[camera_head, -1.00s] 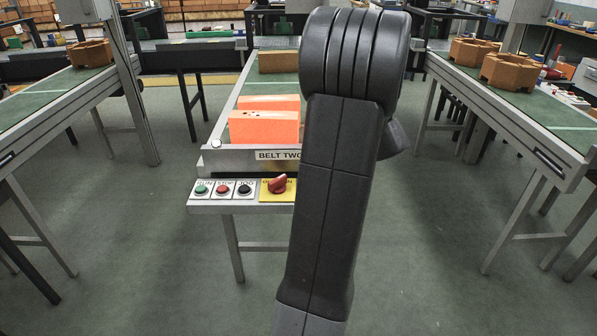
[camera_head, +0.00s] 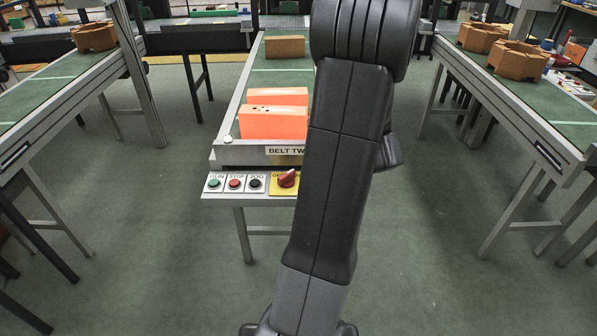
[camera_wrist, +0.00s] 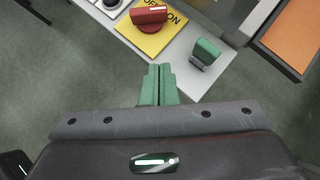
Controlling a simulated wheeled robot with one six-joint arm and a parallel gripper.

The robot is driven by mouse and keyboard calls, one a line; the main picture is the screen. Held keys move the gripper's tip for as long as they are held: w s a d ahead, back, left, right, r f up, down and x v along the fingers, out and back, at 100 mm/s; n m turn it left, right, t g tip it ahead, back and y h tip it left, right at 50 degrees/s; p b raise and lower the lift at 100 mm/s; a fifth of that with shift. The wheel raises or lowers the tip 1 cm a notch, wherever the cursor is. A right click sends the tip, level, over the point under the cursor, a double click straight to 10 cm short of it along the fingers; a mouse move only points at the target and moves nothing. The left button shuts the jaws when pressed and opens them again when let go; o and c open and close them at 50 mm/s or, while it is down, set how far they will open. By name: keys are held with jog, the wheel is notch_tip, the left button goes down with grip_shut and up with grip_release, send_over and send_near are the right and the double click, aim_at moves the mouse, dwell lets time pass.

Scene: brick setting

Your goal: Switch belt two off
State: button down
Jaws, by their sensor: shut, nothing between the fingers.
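Belt two's end frame carries a BELT TWO label (camera_head: 285,151), partly covered by my arm in the head view. Below it, a control shelf holds a green RUN button (camera_head: 214,183), a red STOP button (camera_head: 235,183), a black JOG button (camera_head: 256,184) and a red rotary knob (camera_head: 287,178) on a yellow plate. In the wrist view the red knob (camera_wrist: 148,15) has a white mark, and the plate's OFF/ON lettering is partly covered. My gripper (camera_wrist: 158,70) has green fingers, shut and empty, apart from the knob in the picture. My arm hides it in the head view.
A green handle-like part (camera_wrist: 206,50) stands on the panel right of the knob. Orange bricks (camera_head: 272,123) and a tan brick (camera_head: 285,47) lie on belt two.

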aim_at(294, 174)
jog(key=x, duration=0.9)
jog(key=shift+w+a+f, duration=0.1)
jog(key=shift+a+f, duration=0.1)
jog(key=shift+f, duration=0.1)
jog(key=shift+w+a+p, duration=0.5)
jog(key=shift+w+a, duration=0.7)
jog(key=shift+w+a+f, duration=0.1)
jog(key=shift+w+a, duration=0.2)
jog(key=shift+w, duration=0.05)
jog(key=shift+w+d+n+g+y+p, duration=0.15)
jog(key=shift+w+n+g+y+p, duration=0.35)
jog(key=shift+n, duration=0.5)
jog(key=shift+w+n+g, duration=0.1)
jog(key=shift+n+g, duration=0.3)
jog(key=shift+n, duration=0.1)
jog(key=shift+w, duration=0.55)
